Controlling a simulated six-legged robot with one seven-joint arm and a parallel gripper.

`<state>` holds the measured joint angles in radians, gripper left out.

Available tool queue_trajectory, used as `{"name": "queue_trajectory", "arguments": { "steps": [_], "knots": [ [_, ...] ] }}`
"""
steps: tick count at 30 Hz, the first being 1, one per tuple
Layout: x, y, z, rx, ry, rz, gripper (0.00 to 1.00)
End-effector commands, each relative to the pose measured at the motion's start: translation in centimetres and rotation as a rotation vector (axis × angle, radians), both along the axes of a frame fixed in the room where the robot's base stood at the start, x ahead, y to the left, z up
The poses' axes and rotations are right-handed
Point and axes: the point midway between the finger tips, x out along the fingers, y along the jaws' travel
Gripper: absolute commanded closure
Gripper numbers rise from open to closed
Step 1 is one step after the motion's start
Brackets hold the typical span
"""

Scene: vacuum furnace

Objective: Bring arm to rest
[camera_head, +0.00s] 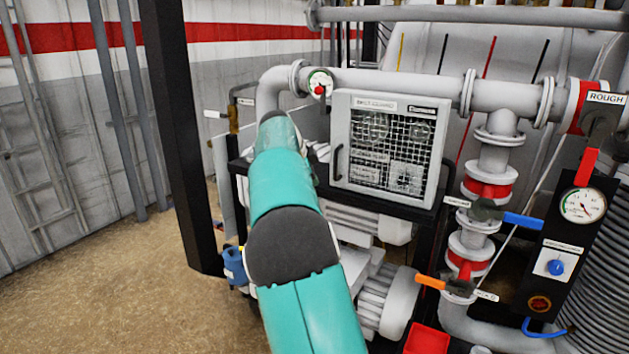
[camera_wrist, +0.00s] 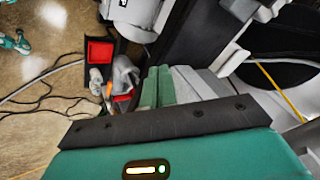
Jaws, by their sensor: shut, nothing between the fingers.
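My teal arm reaches forward and up through the middle of the head view, in front of the pump frame. Its far end stands close to the grey pipe (camera_head: 400,85) and left of the mesh-fronted cabinet (camera_head: 385,145). My gripper cannot be made out in the head view. In the wrist view my gripper (camera_wrist: 172,82) shows beyond the black band of the teal wrist housing. Its fingers are shut with nothing held.
A black post (camera_head: 178,135) stands left of the arm. Valves with a blue handle (camera_head: 523,221) and an orange handle (camera_head: 431,282), and a gauge panel (camera_head: 555,240), are at right. A red bin (camera_wrist: 100,52) and dark cables (camera_wrist: 40,108) lie below. Open floor (camera_head: 110,290) is at left.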

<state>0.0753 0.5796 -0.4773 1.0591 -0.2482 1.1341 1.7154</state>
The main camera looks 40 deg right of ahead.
Motion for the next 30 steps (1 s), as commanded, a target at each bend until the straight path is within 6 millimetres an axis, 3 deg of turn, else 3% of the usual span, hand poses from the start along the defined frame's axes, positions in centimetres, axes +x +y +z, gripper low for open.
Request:
{"name": "queue_trajectory", "arguments": {
  "steps": [6,12,23,26,30],
  "knots": [
    [0.8,2.5,3.7,-0.001,-0.005,0.002,1.0],
    [1.3,4.2,6.2,-0.001,-0.004,0.001,1.0],
    [1.1,5.0,7.0,0.004,0.0,0.008,1.0],
    [0.2,5.4,7.3,0.023,0.014,0.05,1.0],
    [-2.5,6.8,7.8,0.074,0.059,0.197,1.0]
  ]
}}
